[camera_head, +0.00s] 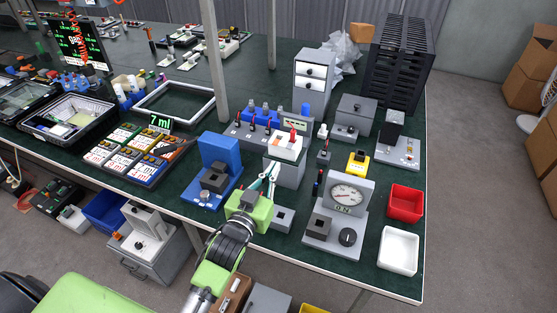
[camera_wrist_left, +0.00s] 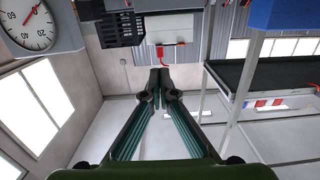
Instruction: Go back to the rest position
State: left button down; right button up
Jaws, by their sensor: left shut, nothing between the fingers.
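My left gripper (camera_head: 272,168) reaches in from the bottom of the head view, over the front part of the green-topped table. Its fingers are shut with nothing between them. They point toward a grey block (camera_head: 285,174) with a white top part (camera_head: 285,147) carrying a red piece (camera_head: 292,135). In the left wrist view the closed fingertips (camera_wrist_left: 160,76) point toward a white box with a red piece (camera_wrist_left: 162,54); whether they touch it I cannot tell. My right gripper is not in view.
A blue fixture (camera_head: 221,155) stands left of the gripper. A dial gauge stand (camera_head: 346,195) stands right, with red (camera_head: 405,202) and white (camera_head: 398,250) bins beyond. A grey drawer tower (camera_head: 312,85) and black rack (camera_head: 402,62) stand behind. A metal post (camera_head: 215,65) rises behind the blue fixture.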

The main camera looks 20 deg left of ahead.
pick_arm(q)
jog(key=s+f+g, duration=0.7)
jog(key=s+f, duration=0.2)
jog(key=s, duration=0.2)
jog(key=s+f+m+g, duration=0.15)
jog(key=s+g, duration=0.25)
jog(key=s, duration=0.6)
jog(key=s+f+g, duration=0.3)
jog(key=s, duration=0.6)
notch_tip(320, 180, down, 25)
jog(key=s+g, duration=0.1)
jog(key=s, duration=0.1)
jog(key=s+a+f+g, duration=0.1)
jog(key=s+a+f, duration=0.1)
jog(key=s+f, duration=1.5)
jog(key=shift+a+f+g+y, duration=0.25)
jog(key=shift+a+g+y, duration=0.05)
jog(key=shift+a, duration=0.1)
jog(key=shift+m, duration=0.25)
